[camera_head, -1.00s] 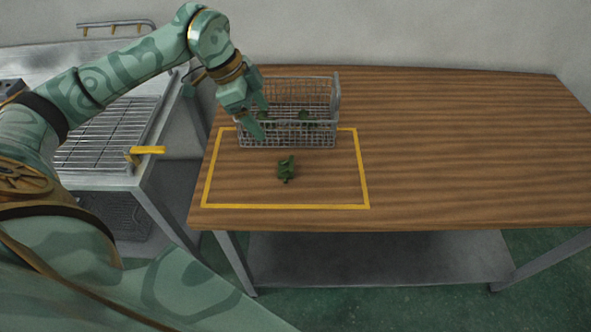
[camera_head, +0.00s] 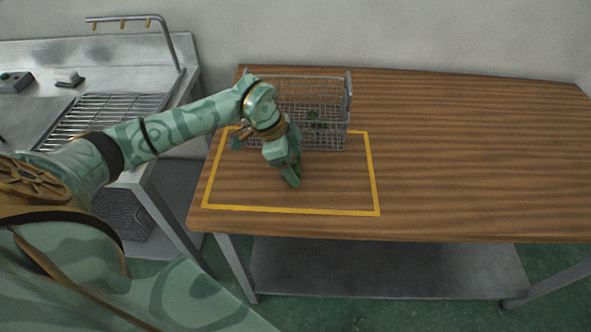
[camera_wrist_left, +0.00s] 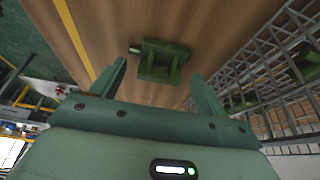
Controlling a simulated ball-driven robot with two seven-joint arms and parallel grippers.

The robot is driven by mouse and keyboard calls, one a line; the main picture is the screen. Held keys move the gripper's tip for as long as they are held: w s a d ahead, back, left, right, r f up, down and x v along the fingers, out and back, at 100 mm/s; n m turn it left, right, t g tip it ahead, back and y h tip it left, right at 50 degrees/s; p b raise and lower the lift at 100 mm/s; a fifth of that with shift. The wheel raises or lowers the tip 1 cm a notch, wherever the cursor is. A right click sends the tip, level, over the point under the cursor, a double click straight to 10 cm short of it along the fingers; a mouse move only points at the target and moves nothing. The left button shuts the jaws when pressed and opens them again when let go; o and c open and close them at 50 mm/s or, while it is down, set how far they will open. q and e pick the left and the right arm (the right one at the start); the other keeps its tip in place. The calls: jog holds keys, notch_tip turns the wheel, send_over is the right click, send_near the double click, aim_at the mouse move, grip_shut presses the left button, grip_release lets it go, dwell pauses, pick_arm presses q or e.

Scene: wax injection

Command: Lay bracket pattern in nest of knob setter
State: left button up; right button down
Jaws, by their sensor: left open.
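A dark green bracket pattern (camera_wrist_left: 163,60) lies on the wooden table, seen in the left wrist view just beyond and between the fingertips. In the head view my own left gripper hides it. My left gripper (camera_head: 292,180) is open and points down inside the yellow outline, low over the table. Its two fingers also show in the left wrist view (camera_wrist_left: 158,74), apart, with nothing held between them. My right gripper is not in view. I cannot make out a knob setter or its nest for certain.
A wire basket (camera_head: 346,120) with green pieces (camera_head: 314,122) inside stands close behind the gripper. Yellow tape (camera_head: 290,210) outlines part of the table. The table's right side is clear.

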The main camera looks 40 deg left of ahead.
pick_arm(q)
jog(key=c, duration=1.1)
jog(key=shift+c, duration=0.2)
